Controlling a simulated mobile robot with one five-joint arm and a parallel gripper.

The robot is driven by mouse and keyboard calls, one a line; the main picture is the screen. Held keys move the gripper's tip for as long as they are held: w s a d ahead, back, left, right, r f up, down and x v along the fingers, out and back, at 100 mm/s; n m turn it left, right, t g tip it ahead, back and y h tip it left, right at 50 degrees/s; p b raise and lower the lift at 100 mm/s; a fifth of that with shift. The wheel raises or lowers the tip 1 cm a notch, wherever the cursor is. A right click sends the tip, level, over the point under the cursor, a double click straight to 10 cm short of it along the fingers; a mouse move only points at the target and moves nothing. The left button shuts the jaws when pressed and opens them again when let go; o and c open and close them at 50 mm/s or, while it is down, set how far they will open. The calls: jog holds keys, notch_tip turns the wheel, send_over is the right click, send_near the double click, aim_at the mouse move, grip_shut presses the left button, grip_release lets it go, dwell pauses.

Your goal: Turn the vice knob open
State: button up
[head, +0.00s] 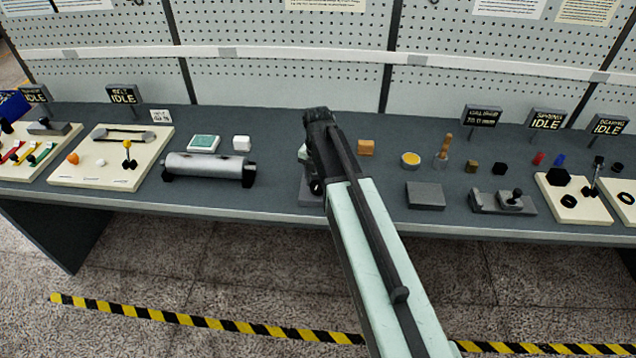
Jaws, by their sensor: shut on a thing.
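The vice (310,198) is a grey block near the front edge of the bench, left of the middle. My arm covers most of it, and only its left and lower part shows. The vice knob cannot be made out behind my arm. My gripper (316,186) is down at the vice, at the end of my pale green and black arm. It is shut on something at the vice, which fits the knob. The fingertips are mostly hidden, so how they sit on it cannot be seen.
A grey cylinder on black supports (205,167) lies left of the vice. A pegboard wall stands behind.

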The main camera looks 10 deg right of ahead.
aim_at(318, 185)
jog(key=shift+n, duration=1.1)
jog(key=shift+s, duration=0.1)
jog(key=o, duration=1.4)
jog(key=shift+c, duration=0.2)
jog(key=shift+r, duration=0.15)
notch_tip(318, 185, up, 8)
jog(key=p, duration=0.8)
jog(key=shift+f, duration=0.25)
